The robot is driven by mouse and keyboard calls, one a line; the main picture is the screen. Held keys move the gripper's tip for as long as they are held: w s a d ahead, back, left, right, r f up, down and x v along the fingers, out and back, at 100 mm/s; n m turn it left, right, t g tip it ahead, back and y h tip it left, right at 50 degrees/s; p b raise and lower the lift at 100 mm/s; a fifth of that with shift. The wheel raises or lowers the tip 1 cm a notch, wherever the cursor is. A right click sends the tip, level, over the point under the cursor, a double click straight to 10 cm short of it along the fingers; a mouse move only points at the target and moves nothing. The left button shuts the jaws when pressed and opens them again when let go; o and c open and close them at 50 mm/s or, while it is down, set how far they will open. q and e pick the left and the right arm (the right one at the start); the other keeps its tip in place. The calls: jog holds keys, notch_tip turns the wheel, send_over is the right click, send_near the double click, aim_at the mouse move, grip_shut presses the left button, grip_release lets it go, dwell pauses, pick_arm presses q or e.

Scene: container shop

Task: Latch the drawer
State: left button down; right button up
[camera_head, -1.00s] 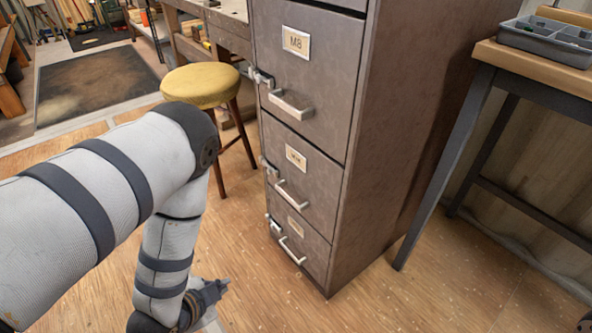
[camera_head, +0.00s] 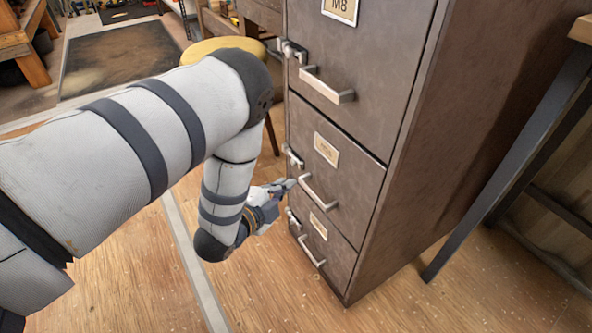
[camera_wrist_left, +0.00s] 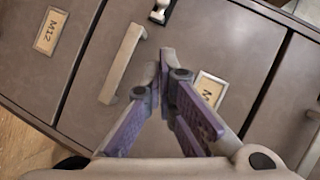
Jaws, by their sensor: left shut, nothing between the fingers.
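A dark brown metal cabinet holds stacked drawers, each with a pale bar handle, a label and a small latch at its left edge. The middle drawer (camera_head: 338,178) looks closed, with its latch (camera_head: 293,157) near its upper left corner. My left gripper (camera_head: 289,184) is shut and empty beside that drawer's left edge, just below the latch. In the left wrist view the shut fingertips (camera_wrist_left: 166,62) lie over the drawer front, between its handle (camera_wrist_left: 123,64) and label (camera_wrist_left: 211,89). A latch (camera_wrist_left: 160,11) shows at the top there. Contact is unclear. My right gripper is out of view.
The upper drawer (camera_head: 365,75) and lower drawer (camera_head: 322,246) look closed, each with a protruding handle. A yellow stool (camera_head: 215,47) stands behind my left arm. A bench leg (camera_head: 500,185) stands right of the cabinet. The wooden floor (camera_head: 130,270) in front is clear.

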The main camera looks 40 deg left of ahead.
pick_arm(q)
jog(key=b, duration=0.2)
send_near(299, 160)
jog(key=d, duration=0.1)
jog(key=w+d, duration=0.2)
jog(key=d, duration=0.1)
jog(key=shift+w+d+f, duration=0.1)
jog(key=shift+w, duration=0.05)
jog(key=shift+w+a+f+b, duration=0.6)
jog(key=shift+w+a, duration=0.2)
jog(key=shift+a, duration=0.15)
jog(key=shift+w+a+f, duration=0.2)
jog(key=shift+w+a, duration=0.15)
jog(key=shift+a, duration=0.1)
jog(key=shift+w+a, duration=0.2)
jog(key=shift+a, duration=0.3)
jog(key=shift+w+a, duration=0.25)
jog(key=shift+a, duration=0.25)
jog(key=shift+r, duration=0.1)
